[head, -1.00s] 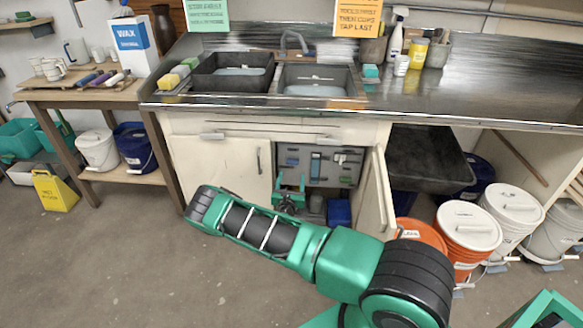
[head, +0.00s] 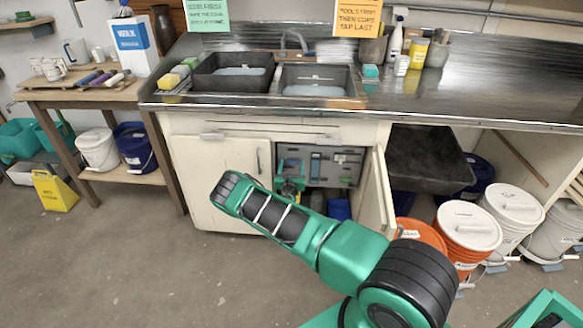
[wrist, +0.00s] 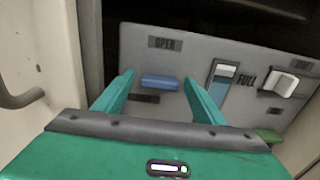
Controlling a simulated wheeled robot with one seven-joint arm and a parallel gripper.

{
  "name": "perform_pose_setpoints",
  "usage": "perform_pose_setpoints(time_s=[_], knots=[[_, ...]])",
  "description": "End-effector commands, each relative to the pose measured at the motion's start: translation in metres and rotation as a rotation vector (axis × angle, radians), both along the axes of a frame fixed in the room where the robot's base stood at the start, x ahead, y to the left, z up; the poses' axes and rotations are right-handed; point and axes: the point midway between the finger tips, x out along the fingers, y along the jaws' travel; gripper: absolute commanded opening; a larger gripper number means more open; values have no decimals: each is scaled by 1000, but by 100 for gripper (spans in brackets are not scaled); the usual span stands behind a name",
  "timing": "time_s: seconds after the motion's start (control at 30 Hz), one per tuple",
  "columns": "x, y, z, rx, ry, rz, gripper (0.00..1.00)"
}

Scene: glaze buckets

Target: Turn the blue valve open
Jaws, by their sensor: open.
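The blue valve (wrist: 160,82) is a flat handle lying roughly level on a grey panel (wrist: 195,50) inside the sink cabinet. An OPEN label (wrist: 165,43) is above it, and a dark label, too small to read, is below it. My gripper (wrist: 161,85) is open, with one green finger to the left of the valve and one to the right. I see gaps between the fingers and the valve; how far off the panel the tips are, I cannot tell. In the head view my arm partly hides the gripper inside the cabinet opening.
A FULL gauge (wrist: 223,82) and a white switch (wrist: 282,84) are right of the valve. The left cabinet door (head: 228,175) is closed, and the right door (head: 377,200) stands open. A blue container (head: 340,209) is low in the cabinet. Orange buckets stand further right.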

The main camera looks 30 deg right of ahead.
Motion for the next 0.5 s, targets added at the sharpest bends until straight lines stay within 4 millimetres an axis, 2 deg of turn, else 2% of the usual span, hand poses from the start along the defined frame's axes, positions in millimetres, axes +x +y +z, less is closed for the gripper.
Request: perform_pose_setpoints(time_s=[0.27, 0.43, 0.5], knots=[[1, -1, 0, -1, 1, 0, 64], [1, -1, 0, 0, 0, 0, 26], [1, 0, 0, 0, 0, 0, 23]])
